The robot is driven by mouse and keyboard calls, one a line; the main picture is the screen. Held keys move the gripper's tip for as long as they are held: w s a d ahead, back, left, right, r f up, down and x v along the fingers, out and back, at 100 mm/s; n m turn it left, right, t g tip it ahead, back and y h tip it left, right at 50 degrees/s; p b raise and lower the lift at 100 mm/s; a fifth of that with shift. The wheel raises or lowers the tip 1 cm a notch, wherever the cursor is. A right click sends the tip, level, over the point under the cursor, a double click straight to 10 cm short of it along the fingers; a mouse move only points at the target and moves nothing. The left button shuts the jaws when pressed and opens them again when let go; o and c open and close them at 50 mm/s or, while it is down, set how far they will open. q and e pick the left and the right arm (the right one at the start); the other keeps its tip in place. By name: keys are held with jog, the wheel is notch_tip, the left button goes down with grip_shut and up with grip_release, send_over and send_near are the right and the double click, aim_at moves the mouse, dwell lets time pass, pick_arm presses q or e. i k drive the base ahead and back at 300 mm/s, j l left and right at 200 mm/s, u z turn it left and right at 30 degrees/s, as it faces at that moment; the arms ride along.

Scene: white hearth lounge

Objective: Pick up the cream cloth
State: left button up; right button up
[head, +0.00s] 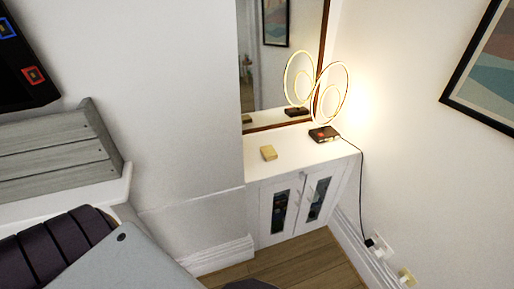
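A small cream folded block, which looks like the cream cloth (268,153), lies on top of a white cabinet (257,172). It sits toward the left side of the cabinet top, in front of a mirror, and nothing touches it. Neither of my grippers shows in the head view.
A lit ring lamp (324,134) with a dark base stands on the cabinet's right; its black cord (362,190) runs down to a wall socket (377,246). A brown-framed mirror (276,75) rises behind. A grey slatted box (55,155) stands on a white ledge at left. Wooden floor (300,262) shows below.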

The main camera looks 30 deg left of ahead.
aim_at(269, 153)
jog(key=i+l+u, duration=0.25)
jog(key=i+u, duration=0.15)
jog(key=i+l+u, duration=0.6)
jog(key=l+u, duration=0.25)
